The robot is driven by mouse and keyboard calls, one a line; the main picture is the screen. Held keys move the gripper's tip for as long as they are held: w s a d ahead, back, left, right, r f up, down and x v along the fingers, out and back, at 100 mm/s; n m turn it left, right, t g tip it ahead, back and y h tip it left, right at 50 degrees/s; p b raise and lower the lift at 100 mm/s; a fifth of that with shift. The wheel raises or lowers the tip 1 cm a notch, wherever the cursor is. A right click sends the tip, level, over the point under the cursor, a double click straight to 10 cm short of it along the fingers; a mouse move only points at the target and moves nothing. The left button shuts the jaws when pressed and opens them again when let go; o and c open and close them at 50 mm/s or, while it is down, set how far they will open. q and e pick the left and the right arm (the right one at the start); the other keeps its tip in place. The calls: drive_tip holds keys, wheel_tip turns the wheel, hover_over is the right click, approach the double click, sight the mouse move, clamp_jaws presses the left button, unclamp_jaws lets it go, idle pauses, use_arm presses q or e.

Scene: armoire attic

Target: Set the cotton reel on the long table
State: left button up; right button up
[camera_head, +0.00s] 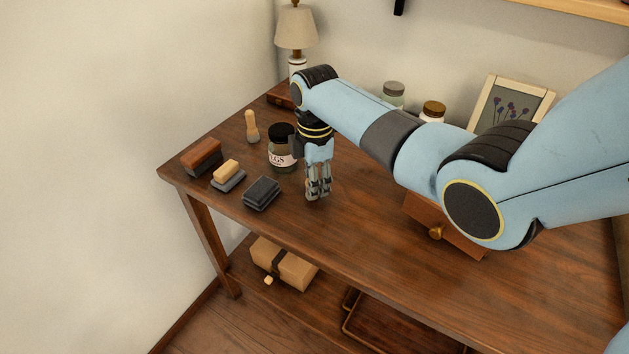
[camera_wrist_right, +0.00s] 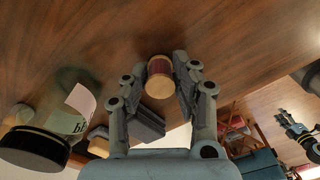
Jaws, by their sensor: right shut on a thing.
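The long table (camera_head: 370,235) is a dark brown wooden table along the wall. My right gripper (camera_head: 318,196) points down over its left part, just right of a labelled jar. In the right wrist view my right gripper (camera_wrist_right: 160,82) is shut on the cotton reel (camera_wrist_right: 159,78), which has dark red thread and pale wooden ends. The reel is at or very close to the tabletop; I cannot tell whether it touches. In the head view the fingers mostly hide it. What looks like my left gripper (camera_wrist_right: 284,122) shows small at the wrist view's right edge.
Near the right gripper stand the dark-lidded jar (camera_head: 281,150), a dark brush block (camera_head: 262,193), a tan-topped brush (camera_head: 228,175), a red-brown brush (camera_head: 202,157) and a wooden-handled tool (camera_head: 252,127). A lamp (camera_head: 296,30), jars and a framed picture (camera_head: 512,103) stand behind. The table's front middle is clear.

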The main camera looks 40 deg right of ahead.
drive_tip(key=o, duration=0.8)
drive_tip(key=shift+f, duration=0.1)
drive_tip(key=shift+c, duration=0.2)
wheel_tip(320, 180, up, 12)
drive_tip(key=p, duration=0.1)
drive_tip(key=shift+p, duration=0.35)
drive_tip(key=shift+d, duration=0.1)
